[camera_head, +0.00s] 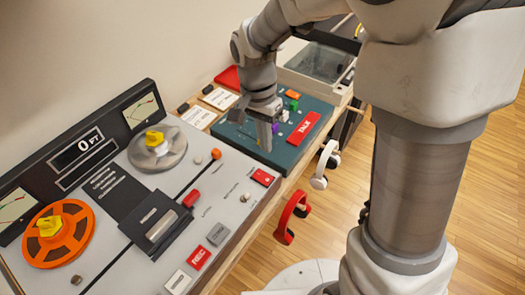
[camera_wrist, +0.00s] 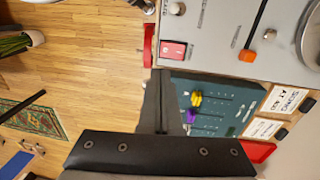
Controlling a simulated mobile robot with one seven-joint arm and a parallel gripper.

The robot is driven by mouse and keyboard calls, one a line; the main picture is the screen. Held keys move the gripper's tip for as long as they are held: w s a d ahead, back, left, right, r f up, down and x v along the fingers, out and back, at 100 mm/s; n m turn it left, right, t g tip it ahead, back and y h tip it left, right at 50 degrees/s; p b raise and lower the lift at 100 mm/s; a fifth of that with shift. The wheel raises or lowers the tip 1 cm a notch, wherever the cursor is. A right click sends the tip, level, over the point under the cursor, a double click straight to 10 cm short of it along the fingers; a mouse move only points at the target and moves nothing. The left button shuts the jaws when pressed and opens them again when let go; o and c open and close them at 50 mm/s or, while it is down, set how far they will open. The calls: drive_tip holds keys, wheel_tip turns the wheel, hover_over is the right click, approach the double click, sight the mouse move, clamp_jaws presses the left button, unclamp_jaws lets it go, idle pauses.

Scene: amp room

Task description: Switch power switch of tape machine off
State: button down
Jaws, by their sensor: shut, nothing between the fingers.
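My gripper (camera_head: 264,146) points down over the teal mixer, beside the tape machine's right edge. In the wrist view its shut, empty fingertips (camera_wrist: 161,73) appear just below the switch, apart from it.
The teal mixer (camera_head: 235,133) carries coloured sliders and a red TALK button (camera_head: 303,129). A red REC button (camera_head: 199,258) is on the tape machine. Red headphones (camera_head: 291,215) and white headphones (camera_head: 325,163) hang at the table's front edge. Wooden floor lies beyond.

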drive_tip(key=shift+d+r, duration=0.1)
drive_tip(key=shift+r, duration=0.9)
drive_tip(key=s+d+r+n+t+p, duration=0.2)
drive_tip(key=s+d+r+n+t, duration=0.1)
drive_tip(key=s+d+r, duration=0.2)
drive_tip(key=s+d+r+n+t+y+p, duration=0.1)
drive_tip(key=s+d+r+n+t+p, duration=0.2)
drive_tip(key=s+r, duration=0.6)
wheel_tip(320, 180, up, 4)
drive_tip(key=shift+d+f+n, duration=0.25)
drive_tip(key=shift+d+n, duration=0.55)
drive_tip(key=shift+d, duration=0.25)
drive_tip(key=shift+a, duration=0.15)
